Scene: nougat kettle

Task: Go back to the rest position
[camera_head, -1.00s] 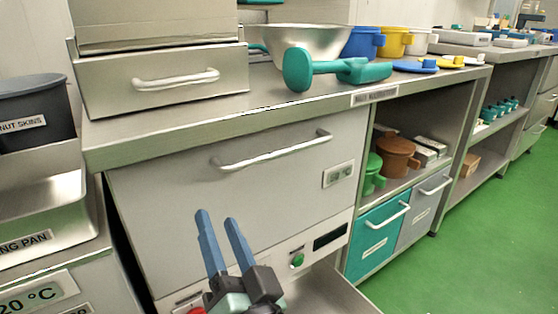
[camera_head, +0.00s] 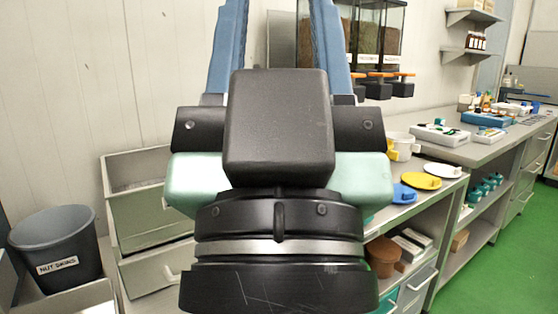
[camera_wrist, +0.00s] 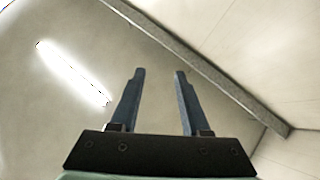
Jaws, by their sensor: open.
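My gripper (camera_head: 279,40) stands large in the middle of the head view, raised and pointing up, with its two blue fingers spread apart. In the wrist view my gripper (camera_wrist: 158,75) is open, with nothing between the fingers. That view shows only a ceiling with a bright light strip (camera_wrist: 72,72) and upper walls. In the head view my gripper and wrist hide the middle of the counter and most of what stands on it.
A grey bin (camera_head: 58,249) labelled nut skins is at lower left, beside an open metal box (camera_head: 150,215). Dispensers (camera_head: 381,35) hang behind. Green floor is clear at right.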

